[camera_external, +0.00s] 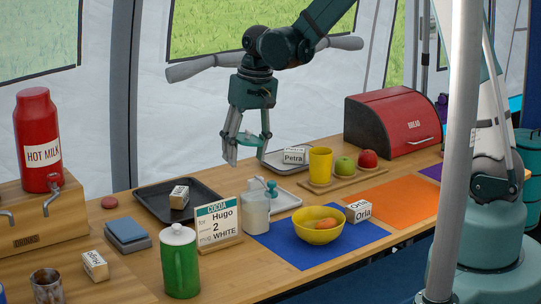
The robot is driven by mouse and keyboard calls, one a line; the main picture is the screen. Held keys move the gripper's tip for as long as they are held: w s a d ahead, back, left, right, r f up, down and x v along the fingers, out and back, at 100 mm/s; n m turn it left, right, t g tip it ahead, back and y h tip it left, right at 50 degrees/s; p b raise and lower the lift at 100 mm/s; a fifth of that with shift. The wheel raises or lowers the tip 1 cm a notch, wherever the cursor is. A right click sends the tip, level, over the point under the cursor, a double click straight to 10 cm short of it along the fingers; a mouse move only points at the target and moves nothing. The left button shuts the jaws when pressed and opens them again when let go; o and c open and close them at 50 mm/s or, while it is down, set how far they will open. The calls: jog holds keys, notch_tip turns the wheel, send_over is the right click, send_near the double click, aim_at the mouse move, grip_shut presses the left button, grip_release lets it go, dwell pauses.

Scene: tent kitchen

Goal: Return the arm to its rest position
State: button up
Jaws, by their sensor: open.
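My gripper (244,150) hangs pointing down above the back middle of the wooden table.
Near the gripper are a white jar (256,212), a yellow cup (320,165) and a Petra block (294,156). A yellow bowl (318,232) stands on a blue mat (286,252). A red bread box (393,121) stands back right. A grey pole (460,140) crosses the foreground.

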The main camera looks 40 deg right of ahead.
aim_at(244, 134)
jog(key=shift+w+d+r+m+t, duration=0.15)
jog(key=shift+w+r, duration=0.4)
jog(key=shift+w+d+r+m+t, duration=0.15)
jog(key=shift+w+r, duration=0.4)
jog(key=s+d+r+t+p, duration=0.1)
jog(key=s+d+r+p, duration=0.1)
jog(key=s+d+r, duration=0.5)
jog(key=s+r+t+p, duration=0.1)
jog(key=s+r+p, duration=0.1)
jog(key=s+r, duration=0.6)
jog(key=s+d+r+n+t+p, duration=0.1)
jog(key=s+d+r+p, duration=0.1)
jog(key=s+r, duration=0.3)
jog(key=s+d+r+n+t+h+p, duration=0.1)
jog(key=s+d+r, duration=0.4)
jog(key=s, duration=0.5)
jog(key=shift+r+t+p, duration=0.5)
jog(key=shift+t+p, duration=0.3)
jog(key=shift+p, duration=0.25)
